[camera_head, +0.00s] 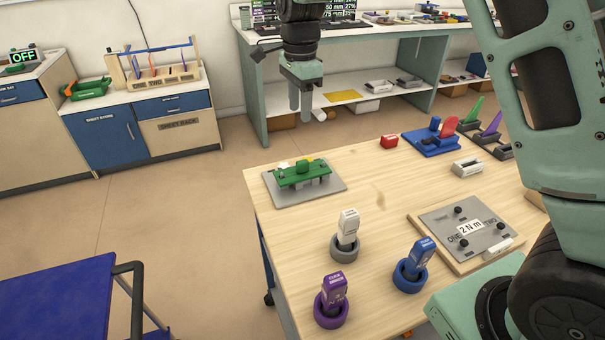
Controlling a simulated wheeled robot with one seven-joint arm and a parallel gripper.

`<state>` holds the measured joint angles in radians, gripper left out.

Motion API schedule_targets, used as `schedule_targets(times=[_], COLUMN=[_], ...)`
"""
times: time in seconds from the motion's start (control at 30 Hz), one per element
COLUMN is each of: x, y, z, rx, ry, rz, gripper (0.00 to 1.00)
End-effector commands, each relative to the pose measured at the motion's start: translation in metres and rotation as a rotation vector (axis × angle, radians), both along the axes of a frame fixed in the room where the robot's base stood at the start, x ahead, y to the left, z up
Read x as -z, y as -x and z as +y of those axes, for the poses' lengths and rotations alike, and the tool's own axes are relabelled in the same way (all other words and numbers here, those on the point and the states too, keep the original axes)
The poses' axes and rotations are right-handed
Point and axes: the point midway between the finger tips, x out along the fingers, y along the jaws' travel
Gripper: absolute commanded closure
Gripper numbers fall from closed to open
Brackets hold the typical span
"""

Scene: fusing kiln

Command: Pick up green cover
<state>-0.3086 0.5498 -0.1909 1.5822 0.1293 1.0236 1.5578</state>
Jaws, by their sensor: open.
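The green cover (303,175) lies on a grey plate (331,188) at the far left corner of the wooden table. It is a flat green piece with a raised green block in its middle. Small yellowish parts show at its back edge. My gripper (306,112) hangs from above, above and beyond the cover in the picture, with its fingers pointing down. It is open and nothing shows between its fingers. It is apart from the cover.
White, blue (411,272) and purple (331,307) handled tools stand in round holders on the table (375,209). A grey plate marked "2 N m" (465,247) lies right. A blue cart (58,300) stands left.

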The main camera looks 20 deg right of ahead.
Motion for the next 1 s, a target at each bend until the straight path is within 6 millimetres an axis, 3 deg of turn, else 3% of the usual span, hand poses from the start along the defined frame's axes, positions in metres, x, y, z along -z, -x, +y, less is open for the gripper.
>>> schedule_targets(times=[0.17,0.7,1.0], x=[0.012,0.112,0.135], y=[-0.009,-0.008,-0.008], z=[-0.008,-0.008,-0.009], rx=[0.072,0.067,0.067], ry=[0.013,0.011,0.011], rz=[0.001,0.0,0.001], gripper=[0.56,0.56,0.56])
